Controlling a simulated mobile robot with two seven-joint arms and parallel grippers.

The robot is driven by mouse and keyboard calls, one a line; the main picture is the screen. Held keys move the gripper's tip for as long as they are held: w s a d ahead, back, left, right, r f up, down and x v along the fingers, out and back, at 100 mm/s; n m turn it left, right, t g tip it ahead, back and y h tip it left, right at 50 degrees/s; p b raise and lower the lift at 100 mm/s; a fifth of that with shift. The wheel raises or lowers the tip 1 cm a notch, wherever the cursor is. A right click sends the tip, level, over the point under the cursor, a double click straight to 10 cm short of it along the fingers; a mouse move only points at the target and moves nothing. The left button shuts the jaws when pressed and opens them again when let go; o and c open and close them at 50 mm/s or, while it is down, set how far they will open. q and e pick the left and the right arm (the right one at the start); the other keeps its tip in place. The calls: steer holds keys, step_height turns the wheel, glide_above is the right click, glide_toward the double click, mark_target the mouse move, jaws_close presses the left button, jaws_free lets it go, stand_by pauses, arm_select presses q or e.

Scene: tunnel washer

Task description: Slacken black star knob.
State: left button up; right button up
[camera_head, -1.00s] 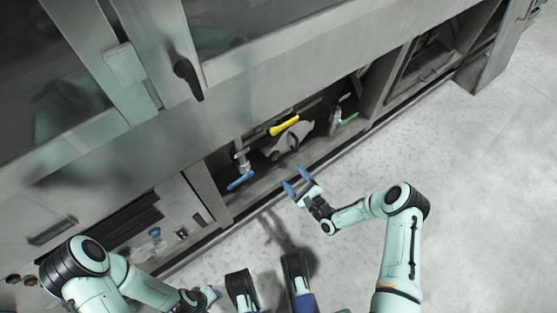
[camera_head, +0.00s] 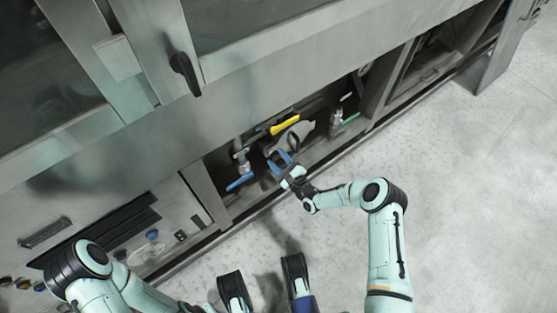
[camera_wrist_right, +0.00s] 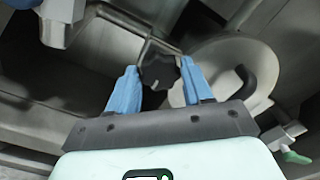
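The black star knob (camera_wrist_right: 158,70) shows in the right wrist view, between the two blue fingertips of my right gripper (camera_wrist_right: 160,72). The fingers are apart, one on each side of the knob, with narrow gaps visible. I cannot tell how far the tips reach over it in depth. In the head view my right gripper (camera_head: 279,161) reaches into the low opening of the machine, and the knob is too small and covered there to make out. My left arm runs off the bottom edge of the head view, and its gripper is not visible.
A yellow handle (camera_head: 285,124) lies just above the gripper, a blue valve handle (camera_head: 240,182) to its left, and a green one (camera_head: 351,118) to its right. A pale round housing (camera_wrist_right: 235,75) sits beside the knob. The floor (camera_head: 460,200) at right is clear.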

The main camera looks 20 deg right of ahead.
steer(key=c, duration=0.4)
steer(key=shift+c, duration=0.2)
